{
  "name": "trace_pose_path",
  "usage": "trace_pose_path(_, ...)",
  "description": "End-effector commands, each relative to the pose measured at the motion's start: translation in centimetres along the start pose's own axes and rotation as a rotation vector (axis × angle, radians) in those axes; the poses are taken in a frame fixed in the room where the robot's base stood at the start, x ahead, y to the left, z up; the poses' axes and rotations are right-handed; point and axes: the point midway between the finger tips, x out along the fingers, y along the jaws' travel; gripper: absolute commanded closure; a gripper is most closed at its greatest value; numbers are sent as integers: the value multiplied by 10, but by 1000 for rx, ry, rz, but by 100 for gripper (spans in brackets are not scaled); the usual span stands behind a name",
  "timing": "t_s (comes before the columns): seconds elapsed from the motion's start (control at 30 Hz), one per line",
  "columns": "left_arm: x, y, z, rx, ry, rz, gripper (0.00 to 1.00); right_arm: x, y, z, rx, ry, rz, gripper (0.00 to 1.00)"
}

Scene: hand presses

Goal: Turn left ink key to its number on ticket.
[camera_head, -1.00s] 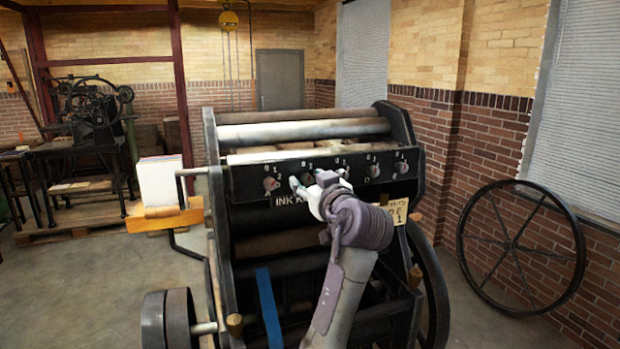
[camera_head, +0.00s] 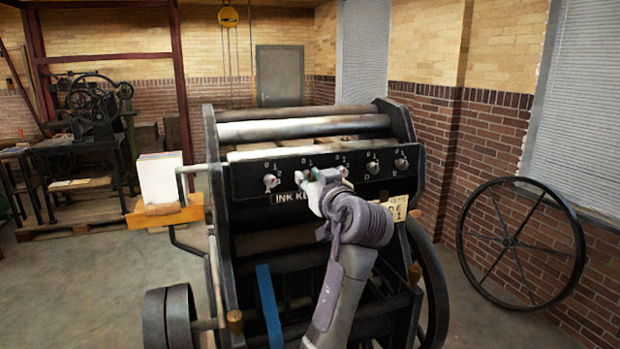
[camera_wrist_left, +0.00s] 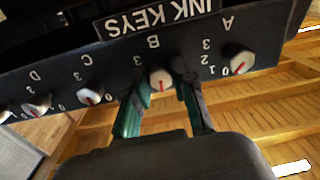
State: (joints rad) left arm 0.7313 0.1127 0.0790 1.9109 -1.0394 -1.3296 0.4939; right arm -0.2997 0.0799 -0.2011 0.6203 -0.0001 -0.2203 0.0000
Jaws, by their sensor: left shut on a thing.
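The row of ink keys sits on the press's dark panel. Key A, the leftmost (camera_head: 271,181), has a pale round knob; in the left wrist view, which is upside down, it is at the right (camera_wrist_left: 239,63). Key B (camera_wrist_left: 161,79) has a red mark on its knob's lower part in that picture. My left gripper (camera_wrist_left: 160,88) is shut on key B, a finger on each side. In the head view my left gripper (camera_head: 306,181) partly covers key B. The cream ticket (camera_head: 397,208) is at the panel's lower right, partly hidden by my arm; its writing is not fully readable.
Keys C (camera_wrist_left: 91,93) and D (camera_wrist_left: 39,104) stand beside B, with little room between knobs. A wooden side shelf (camera_head: 165,216) carries a paper stack (camera_head: 160,178). A spoked wheel (camera_head: 520,244) leans on the right wall.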

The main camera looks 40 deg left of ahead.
Motion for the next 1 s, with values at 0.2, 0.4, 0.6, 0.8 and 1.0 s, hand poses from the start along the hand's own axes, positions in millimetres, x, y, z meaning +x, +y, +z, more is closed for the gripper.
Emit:
trace_pose_path(0.2,0,0,-1,161,4,2,100,-8,2,0,0,-1,2,60)
trace_pose_path(0.4,0,0,-2,322,10,2,100,-16,2,-1,0,-1,2,60)
trace_pose_path(0.6,0,0,-2,458,15,3,100,-24,2,-1,1,-1,2,60)
trace_pose_path(0.8,0,0,0,548,18,4,100,-29,2,-2,1,-1,2,60)
trace_pose_path(1.0,0,1,0,591,21,4,100,-30,2,-2,1,-1,2,60)
